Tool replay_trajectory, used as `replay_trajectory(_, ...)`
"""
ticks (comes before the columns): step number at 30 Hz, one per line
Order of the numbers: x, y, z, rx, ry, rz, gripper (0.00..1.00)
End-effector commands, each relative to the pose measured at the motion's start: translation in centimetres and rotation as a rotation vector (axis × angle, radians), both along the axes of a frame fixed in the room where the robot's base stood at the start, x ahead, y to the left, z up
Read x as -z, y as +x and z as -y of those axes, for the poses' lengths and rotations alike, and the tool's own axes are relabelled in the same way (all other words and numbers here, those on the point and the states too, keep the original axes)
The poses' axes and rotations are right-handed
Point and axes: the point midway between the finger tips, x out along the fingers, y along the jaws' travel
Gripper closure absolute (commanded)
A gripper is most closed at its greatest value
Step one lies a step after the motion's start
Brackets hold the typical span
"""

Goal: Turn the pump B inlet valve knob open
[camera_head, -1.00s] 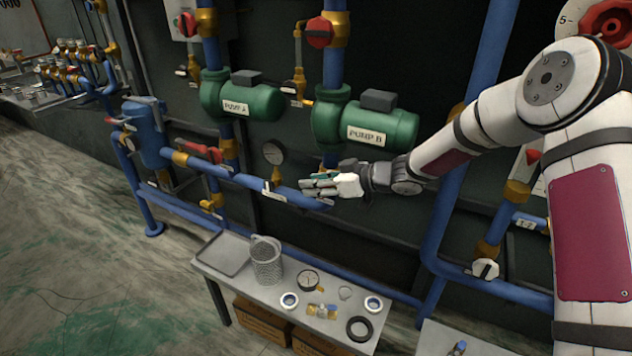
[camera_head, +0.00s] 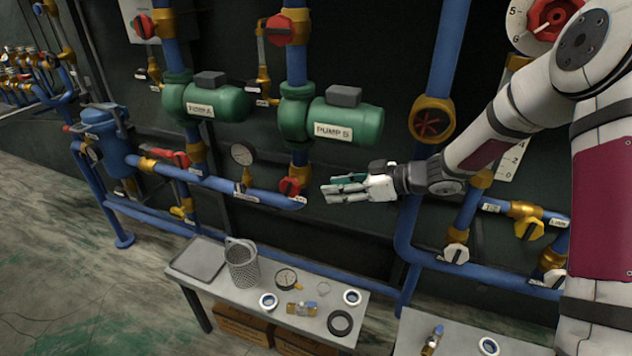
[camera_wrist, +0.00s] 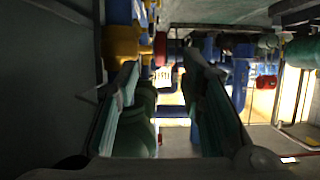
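The pump B inlet valve, a red knob (camera_head: 289,187) on a brass body, sits below the green pump B (camera_head: 345,128) at the right end of the blue horizontal pipe. My gripper (camera_head: 328,191) is just right of the knob in the head view, its fingers pointing left. A gap shows between the fingertips and the knob in the picture; the depth between them is hard to tell. In the wrist view my gripper (camera_wrist: 168,85) has its two fingers apart with nothing held between them.
A gauge (camera_head: 242,155) stands on the pipe left of the knob. Pump A (camera_head: 215,102) is further left. A grey table (camera_head: 215,288) with a mesh basket (camera_head: 242,264) and loose parts stands below. Another blue pipe (camera_head: 410,225) rises behind my wrist.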

Motion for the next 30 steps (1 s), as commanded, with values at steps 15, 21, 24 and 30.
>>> replay_trajectory(15,0.0,-1.0,2.7,-0.001,0.0,0.002,0.64)
replay_trajectory(21,0.2,-0.9,2.6,-0.002,0.006,0.001,0.64)
replay_trajectory(24,0.7,-0.9,2.3,-0.004,0.024,0.001,0.64)
replay_trajectory(30,1.9,-0.6,1.6,-0.006,0.103,0.009,0.64)
